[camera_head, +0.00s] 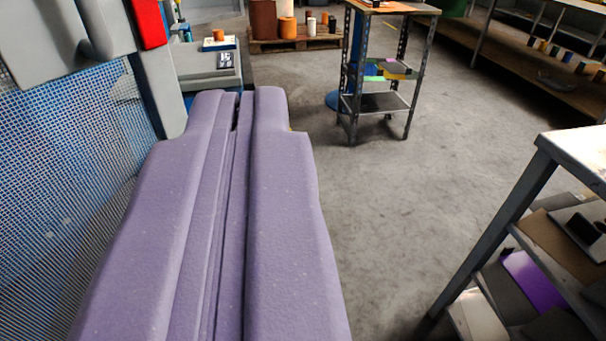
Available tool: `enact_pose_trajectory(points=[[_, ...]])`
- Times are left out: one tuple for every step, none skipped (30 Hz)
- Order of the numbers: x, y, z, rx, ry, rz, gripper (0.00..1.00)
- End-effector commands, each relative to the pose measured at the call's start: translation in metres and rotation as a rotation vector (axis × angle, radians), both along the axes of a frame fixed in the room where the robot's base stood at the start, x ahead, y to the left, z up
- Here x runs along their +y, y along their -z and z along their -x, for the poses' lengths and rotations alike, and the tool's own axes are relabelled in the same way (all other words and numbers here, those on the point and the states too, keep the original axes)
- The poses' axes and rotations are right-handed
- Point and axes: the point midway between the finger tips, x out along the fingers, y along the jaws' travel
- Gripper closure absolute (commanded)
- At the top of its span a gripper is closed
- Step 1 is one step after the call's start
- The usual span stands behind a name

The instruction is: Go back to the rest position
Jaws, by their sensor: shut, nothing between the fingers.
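My gripper (239,104) fills the lower left and middle of the view as two long purple fingers pointing away from the camera. The fingers lie side by side with only a thin dark seam between them at the tips. The gripper is shut and nothing shows between the fingers. It is in the air above the grey floor (400,185), and its tips appear in front of a grey bench at the far left. What lies beneath the fingers is hidden.
A blue mesh panel (62,190) stands close on the left. A metal shelf table (545,160) stands at the right. A small metal stand (380,103) is farther back in the middle. A pallet (296,45) carries several cylinders. Floor between the stand and shelf table is clear.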

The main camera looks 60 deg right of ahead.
Motion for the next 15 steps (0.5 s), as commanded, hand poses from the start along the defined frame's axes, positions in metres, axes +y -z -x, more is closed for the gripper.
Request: enact_pose_trajectory(points=[[0.000,0.000,0.000,0.000,0.000,0.000,1.00],[0.000,0.000,0.000,0.000,0.000,0.000,1.00],[0.000,0.000,0.000,0.000,0.000,0.000,1.00],[0.000,0.000,0.000,0.000,0.000,0.000,1.00],[0.000,0.000,0.000,0.000,0.000,0.000,1.00],[0.000,0.000,0.000,0.000,0.000,0.000,1.00],[0.000,0.000,0.000,0.000,0.000,0.000,1.00],[0.000,-0.001,-0.001,-0.001,-0.001,-0.001,1.00],[0.002,-0.003,-0.003,-0.003,-0.007,-0.005,1.00],[0.005,-0.007,-0.006,-0.006,-0.015,-0.011,1.00],[0.010,-0.012,-0.011,-0.011,-0.029,-0.021,1.00],[0.018,-0.023,-0.019,-0.017,-0.054,-0.039,1.00],[0.027,-0.033,-0.027,-0.022,-0.080,-0.057,1.00],[0.039,-0.045,-0.036,-0.026,-0.112,-0.077,1.00],[0.057,-0.065,-0.049,-0.030,-0.160,-0.105,1.00]])
